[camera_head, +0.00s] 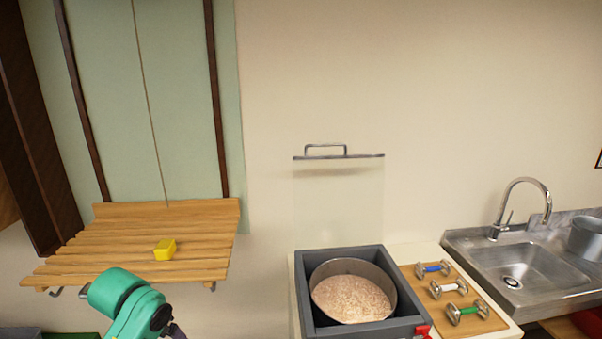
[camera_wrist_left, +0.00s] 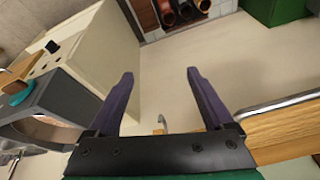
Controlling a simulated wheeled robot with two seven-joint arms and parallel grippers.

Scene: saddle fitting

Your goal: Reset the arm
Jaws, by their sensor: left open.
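My left arm (camera_head: 130,305), teal and black, comes in at the bottom left of the head view, just in front of the slatted wooden shelf. Its gripper is mostly cut off by the bottom edge there. In the left wrist view my left gripper (camera_wrist_left: 160,75) has its two dark purple fingers spread wide, with nothing between them. It is over open floor, between the white cabinet and the wooden shelf edge. My right arm and gripper do not show in either view.
A yellow block (camera_head: 165,249) lies on the slatted shelf (camera_head: 110,235). Right of it, a grey box (camera_head: 362,254) holds a round pot (camera_head: 352,290). Several dumbbells lie on a wooden board (camera_head: 480,327) beside a sink (camera_head: 530,265). A green bin (camera_wrist_left: 272,10) stands on the floor.

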